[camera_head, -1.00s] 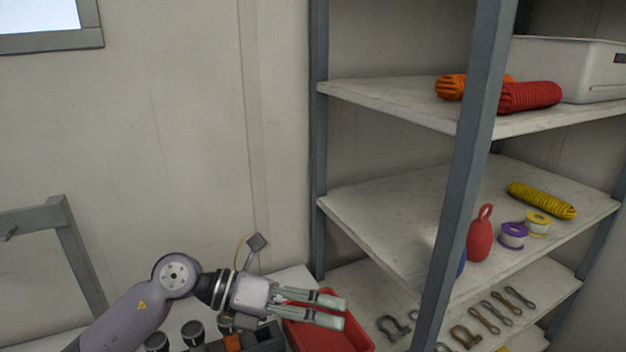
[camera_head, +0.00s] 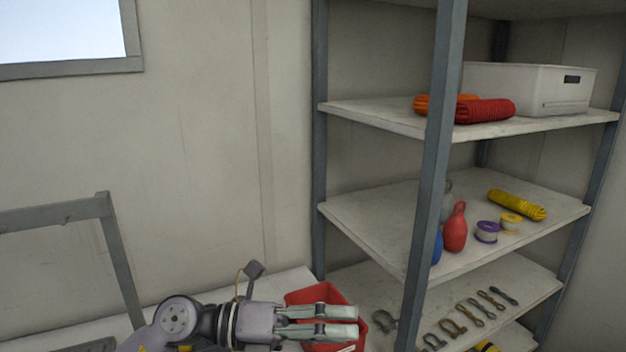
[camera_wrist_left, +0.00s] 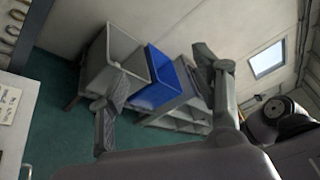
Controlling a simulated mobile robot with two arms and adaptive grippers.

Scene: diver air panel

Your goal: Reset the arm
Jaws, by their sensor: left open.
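My left gripper (camera_head: 340,321) is at the bottom middle of the head view, its two fingers pointing right. It is open and holds nothing. Its fingers pass in front of a red bin (camera_head: 318,293) on the pale bench, and I cannot tell the height between them. In the left wrist view the two fingers (camera_wrist_left: 152,100) stand wide apart, with only room background between them. My right gripper is in neither view.
A grey shelf rack (camera_head: 428,190) stands right of the gripper. It holds a red rope (camera_head: 485,110), a white bin (camera_head: 530,88), a yellow rope (camera_head: 516,205), a red float (camera_head: 455,230) and several shackles. The left wrist view shows a grey bin (camera_wrist_left: 112,62) and a blue bin (camera_wrist_left: 158,78).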

